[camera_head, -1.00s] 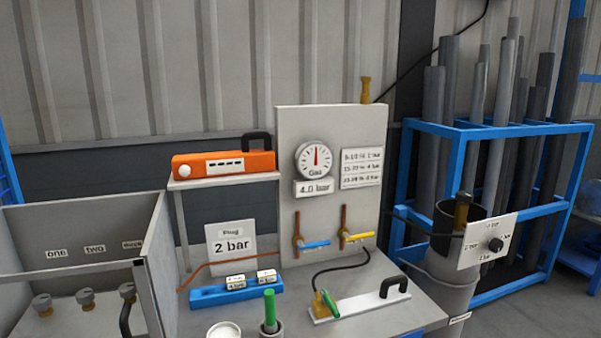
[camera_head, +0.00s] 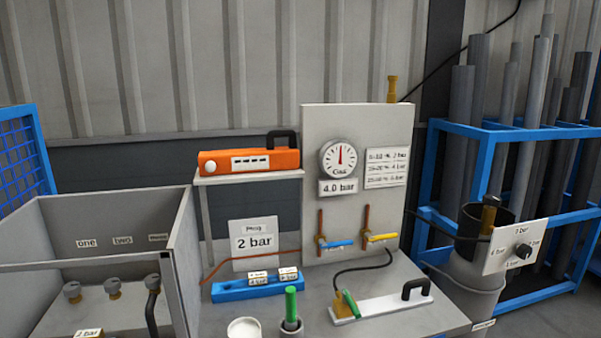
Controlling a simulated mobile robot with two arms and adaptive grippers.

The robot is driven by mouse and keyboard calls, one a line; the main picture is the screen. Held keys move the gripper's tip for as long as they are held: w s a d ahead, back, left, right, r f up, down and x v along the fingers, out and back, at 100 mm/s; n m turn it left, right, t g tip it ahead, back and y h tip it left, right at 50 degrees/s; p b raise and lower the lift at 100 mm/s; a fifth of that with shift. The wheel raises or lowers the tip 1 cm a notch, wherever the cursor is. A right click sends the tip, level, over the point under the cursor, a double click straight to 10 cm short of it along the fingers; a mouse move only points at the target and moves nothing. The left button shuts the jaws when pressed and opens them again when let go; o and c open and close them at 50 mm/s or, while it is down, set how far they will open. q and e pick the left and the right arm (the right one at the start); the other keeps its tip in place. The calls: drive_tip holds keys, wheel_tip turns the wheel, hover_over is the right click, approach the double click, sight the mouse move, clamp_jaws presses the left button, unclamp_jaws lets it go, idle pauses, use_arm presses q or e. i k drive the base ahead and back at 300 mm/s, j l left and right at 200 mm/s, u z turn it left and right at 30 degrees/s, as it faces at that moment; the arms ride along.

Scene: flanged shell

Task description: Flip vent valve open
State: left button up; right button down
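A grey panel (camera_head: 320,125) stands upright on the bench with a round gas gauge (camera_head: 340,160) and a "4.0 bar" label (camera_head: 338,187). Two lever valves sit low on it. One has a blue lever (camera_head: 340,244), the other a yellow lever (camera_head: 382,237). Both levers point right, across their upright copper pipes. I see no readable mark telling which one is the vent valve. A green lever (camera_head: 351,304) on a brass fitting stands at the left end of a white plate on the bench. Neither of my grippers is in view.
An orange device (camera_head: 249,161) rests on a shelf left of the panel. A blue block (camera_head: 257,287), a white pot (camera_head: 244,329) and a green-handled tool (camera_head: 291,304) are on the bench. A grey open box (camera_head: 185,245) stands left; a bin with a dial (camera_head: 523,250) stands right.

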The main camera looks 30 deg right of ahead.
sight(369, 238)
drive_tip(key=z, duration=1.4)
drive_tip(key=i+z, duration=0.1)
drive_tip(key=z, duration=0.3)
drive_tip(key=i+z, duration=0.1)
drive_tip(key=z, duration=0.65)
drive_tip(key=i+j+z, duration=0.1)
drive_tip(key=z, duration=0.25)
